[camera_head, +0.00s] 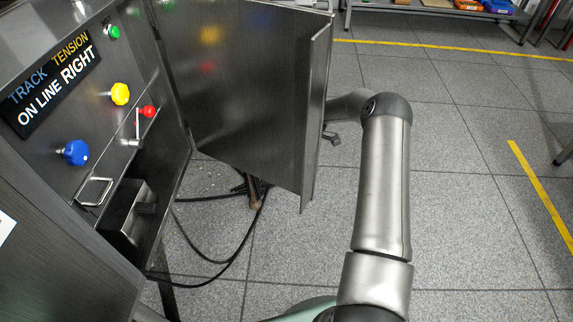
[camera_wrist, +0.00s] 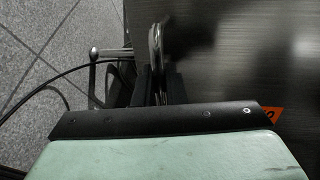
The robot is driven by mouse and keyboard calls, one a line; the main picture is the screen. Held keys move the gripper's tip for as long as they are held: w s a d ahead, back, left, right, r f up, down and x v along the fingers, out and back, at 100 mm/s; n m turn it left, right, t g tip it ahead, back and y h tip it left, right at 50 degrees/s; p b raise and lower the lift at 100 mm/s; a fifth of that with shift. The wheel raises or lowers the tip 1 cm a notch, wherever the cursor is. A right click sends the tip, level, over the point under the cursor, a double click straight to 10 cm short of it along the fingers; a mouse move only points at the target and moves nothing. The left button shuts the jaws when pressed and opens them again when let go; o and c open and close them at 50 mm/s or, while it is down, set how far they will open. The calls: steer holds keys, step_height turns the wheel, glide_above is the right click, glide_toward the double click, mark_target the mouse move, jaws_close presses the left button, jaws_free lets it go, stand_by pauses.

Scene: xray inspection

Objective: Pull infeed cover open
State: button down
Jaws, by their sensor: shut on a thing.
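The infeed cover (camera_head: 245,95) is a dark grey metal panel with a folded right edge. In the head view it stands swung out from the machine cabinet, with its inner face showing. In the wrist view the cover (camera_wrist: 235,50) fills the right side as a dark brushed panel. A curved metal handle (camera_wrist: 156,42) stands out from its edge area. My gripper (camera_wrist: 158,88) is shut on this handle, its dark fingers on either side. In the head view my arm reaches behind the cover, which hides most of my gripper.
The cabinet front carries a blue knob (camera_head: 75,153), a yellow knob (camera_head: 120,94), a red-knobbed lever (camera_head: 148,112) and a green button (camera_head: 113,31). Black cables (camera_head: 228,262) lie on the floor below the cover. The tiled floor (camera_head: 460,130) to the right is clear.

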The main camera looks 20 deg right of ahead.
steer(key=c, duration=1.6)
jaws_free()
steer(key=shift+a, duration=0.1)
steer(key=shift+c, duration=0.2)
steer(key=shift+r, duration=0.1)
